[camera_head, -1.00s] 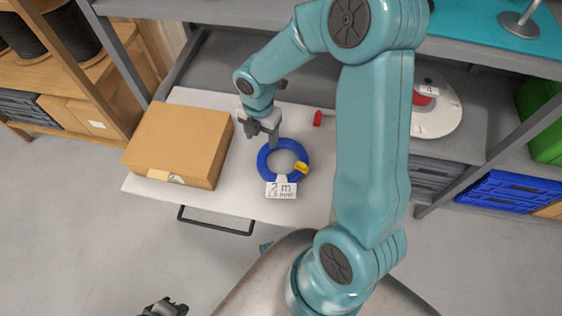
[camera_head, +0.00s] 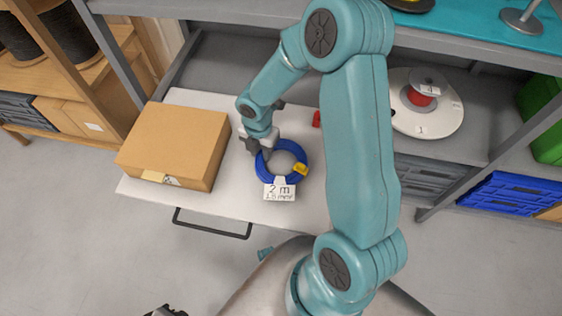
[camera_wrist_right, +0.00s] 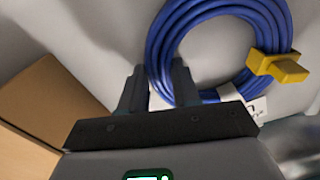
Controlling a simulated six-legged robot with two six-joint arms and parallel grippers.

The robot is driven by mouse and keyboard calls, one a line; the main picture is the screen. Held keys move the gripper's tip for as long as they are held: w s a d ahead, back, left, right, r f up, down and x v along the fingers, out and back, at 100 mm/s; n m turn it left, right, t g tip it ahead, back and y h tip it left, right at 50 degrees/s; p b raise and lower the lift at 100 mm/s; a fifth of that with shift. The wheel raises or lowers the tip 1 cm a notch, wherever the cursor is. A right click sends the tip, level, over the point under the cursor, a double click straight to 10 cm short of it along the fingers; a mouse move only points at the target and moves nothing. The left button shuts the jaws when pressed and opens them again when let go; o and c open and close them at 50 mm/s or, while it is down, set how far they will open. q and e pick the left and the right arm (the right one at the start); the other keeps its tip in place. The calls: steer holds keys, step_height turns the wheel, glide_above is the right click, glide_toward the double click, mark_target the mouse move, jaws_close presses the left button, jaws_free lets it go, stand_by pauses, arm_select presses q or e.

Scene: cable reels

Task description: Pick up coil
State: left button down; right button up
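The blue cable coil (camera_head: 296,165) lies flat on the pulled-out white drawer top. It has a yellow tie on its right side and a white "2 m" tag (camera_head: 279,191) at its front. My right gripper (camera_head: 262,150) is at the coil's left edge. In the right wrist view its two dark fingers (camera_wrist_right: 157,78) are apart, with the coil's near-left strands (camera_wrist_right: 158,60) showing between them. Whether they touch the cable is unclear. My left gripper (camera_head: 166,312) is at the bottom edge, mostly cut off.
A cardboard box (camera_head: 178,140) stands close left of the right gripper. A small red piece (camera_head: 317,118) lies behind the coil. A white reel (camera_head: 435,115) sits on the right-hand shelf. The drawer handle (camera_head: 212,232) sticks out at the front.

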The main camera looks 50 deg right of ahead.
jaws_close()
steer(key=shift+r, duration=0.15)
step_height(320, 180, up, 20)
steer(key=p, duration=0.5)
